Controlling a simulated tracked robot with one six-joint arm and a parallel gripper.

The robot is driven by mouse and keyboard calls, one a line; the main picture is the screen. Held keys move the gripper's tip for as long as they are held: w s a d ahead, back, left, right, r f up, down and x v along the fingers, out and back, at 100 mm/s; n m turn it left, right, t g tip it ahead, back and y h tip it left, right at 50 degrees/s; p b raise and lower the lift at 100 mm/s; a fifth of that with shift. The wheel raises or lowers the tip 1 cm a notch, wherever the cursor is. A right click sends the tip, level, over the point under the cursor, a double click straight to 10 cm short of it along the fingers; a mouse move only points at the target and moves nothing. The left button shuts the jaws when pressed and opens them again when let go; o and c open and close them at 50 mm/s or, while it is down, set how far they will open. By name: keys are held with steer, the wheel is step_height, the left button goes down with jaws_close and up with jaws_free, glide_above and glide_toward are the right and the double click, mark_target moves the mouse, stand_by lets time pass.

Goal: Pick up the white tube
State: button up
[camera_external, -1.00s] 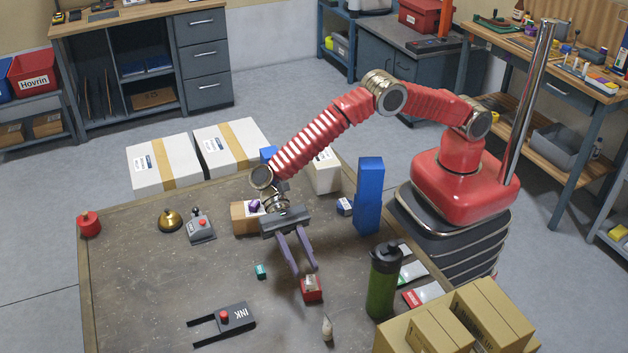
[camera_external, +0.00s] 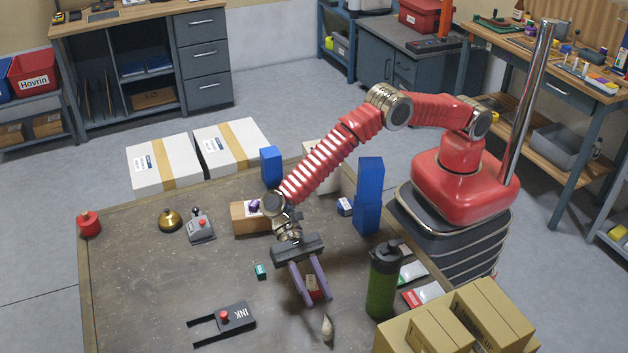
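The white tube (camera_external: 327,328), a small pale tapered piece, stands on the table near its front edge, left of the green bottle. My gripper (camera_external: 319,301) is open, with its two purple fingers apart and pointing down toward the front. Its fingertips appear just behind the tube in the picture and do not hold it. I cannot tell the height of the fingertips above the table.
The green bottle (camera_external: 382,283) with a dark lid stands to the right of the tube. Cardboard boxes (camera_external: 455,322) fill the front right corner.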

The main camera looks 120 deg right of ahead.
mark_target(325, 314)
steer(key=shift+x, duration=2.6)
steer(key=shift+r, duration=0.1)
jaws_close()
